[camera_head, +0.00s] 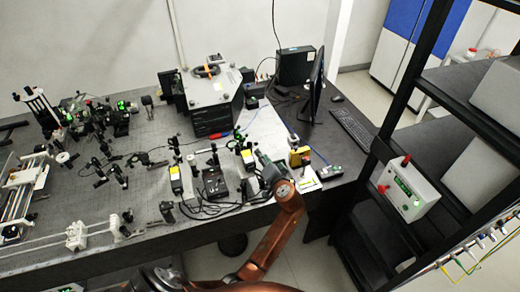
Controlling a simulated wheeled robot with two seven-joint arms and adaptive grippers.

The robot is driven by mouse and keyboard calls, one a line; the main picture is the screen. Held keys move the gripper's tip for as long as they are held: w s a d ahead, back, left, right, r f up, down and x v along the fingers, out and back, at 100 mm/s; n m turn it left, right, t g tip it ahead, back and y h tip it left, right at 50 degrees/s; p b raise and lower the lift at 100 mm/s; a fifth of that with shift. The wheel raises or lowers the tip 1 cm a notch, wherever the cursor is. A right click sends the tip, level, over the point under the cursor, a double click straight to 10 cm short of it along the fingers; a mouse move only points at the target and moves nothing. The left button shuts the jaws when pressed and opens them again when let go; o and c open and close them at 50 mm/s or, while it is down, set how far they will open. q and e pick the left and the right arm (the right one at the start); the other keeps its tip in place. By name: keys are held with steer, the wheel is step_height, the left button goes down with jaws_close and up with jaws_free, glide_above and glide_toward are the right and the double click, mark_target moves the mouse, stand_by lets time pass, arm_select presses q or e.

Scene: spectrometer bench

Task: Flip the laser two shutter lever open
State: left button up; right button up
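My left arm rises from the bottom edge, and its gripper (264,160) is over the front right part of the optical bench (150,225). The fingers are small and seen from behind, so I cannot tell whether they are open. A similar yellow-labelled device (176,180) stands further left. I cannot read which one is laser two, and no shutter lever can be made out. My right gripper is not in view.
A black control box (214,183) with cables lies between the yellow-labelled devices. Optics crowd the bench's left side. A monitor (317,88) and keyboard (352,128) stand behind. A black rack (405,100) is at right.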

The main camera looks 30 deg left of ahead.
arm_select(q)
steer(key=p+x, duration=0.1)
steer(key=x, duration=0.6)
steer(key=shift+a+r, duration=0.1)
steer(key=shift+a, duration=0.15)
steer(key=shift+c, duration=0.5)
jaws_close()
